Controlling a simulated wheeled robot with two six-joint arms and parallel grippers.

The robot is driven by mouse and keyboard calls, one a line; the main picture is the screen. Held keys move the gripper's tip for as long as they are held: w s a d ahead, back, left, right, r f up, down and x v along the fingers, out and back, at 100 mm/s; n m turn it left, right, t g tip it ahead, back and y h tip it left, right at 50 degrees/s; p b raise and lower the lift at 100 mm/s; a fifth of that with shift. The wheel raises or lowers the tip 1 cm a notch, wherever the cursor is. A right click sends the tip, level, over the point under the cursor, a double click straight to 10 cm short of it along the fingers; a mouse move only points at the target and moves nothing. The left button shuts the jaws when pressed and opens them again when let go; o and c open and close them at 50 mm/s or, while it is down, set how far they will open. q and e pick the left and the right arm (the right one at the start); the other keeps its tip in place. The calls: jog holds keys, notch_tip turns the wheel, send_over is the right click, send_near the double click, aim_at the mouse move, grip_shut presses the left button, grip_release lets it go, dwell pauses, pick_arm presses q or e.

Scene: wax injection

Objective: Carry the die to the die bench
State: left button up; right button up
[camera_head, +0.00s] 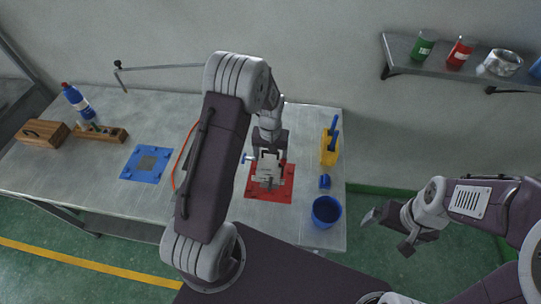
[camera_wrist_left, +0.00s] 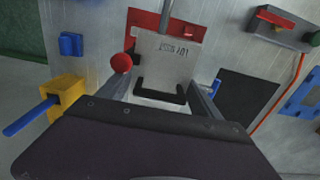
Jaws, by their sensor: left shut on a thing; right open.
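The die (camera_head: 267,182), a grey metal block, is over the red mat (camera_head: 284,193) on the right part of the metal bench (camera_head: 80,165). In the left wrist view the die (camera_wrist_left: 168,62) shows an engraved marking on its pale face. My left gripper (camera_head: 268,163) is shut on the die from above; in the wrist view its fingers (camera_wrist_left: 160,95) reach to either side of it. I cannot tell whether the die touches the mat. My right gripper (camera_head: 388,232) is open and empty, off the bench's right end.
A blue mat (camera_head: 133,173) with a grey centre lies empty to the left. A blue cup (camera_head: 326,211), a yellow holder (camera_head: 328,150) and a small blue piece (camera_head: 324,182) stand right of the red mat. A wooden box (camera_head: 42,134) and blue bottle (camera_head: 76,101) stand far left.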

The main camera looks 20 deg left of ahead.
aim_at(271, 163)
pick_arm(q)
jog(key=shift+f+b, duration=0.4)
jog(key=shift+f, duration=0.15)
notch_tip(271, 163, down, 3)
jog(key=shift+w+f+b, duration=0.1)
jog(key=shift+f+b, duration=0.1)
jog(key=shift+b, duration=0.95)
jog(key=shift+f+b, duration=0.4)
jog(key=shift+f, duration=0.2)
jog(key=shift+d+p, duration=0.1)
jog(key=shift+p, duration=0.25)
jog(key=shift+f+b, duration=0.85)
jog(key=shift+f, duration=0.3)
jog(key=o, duration=2.1)
jog(key=shift+r, duration=0.1)
jog(key=shift+o, duration=0.3)
jog(key=shift+s, duration=0.2)
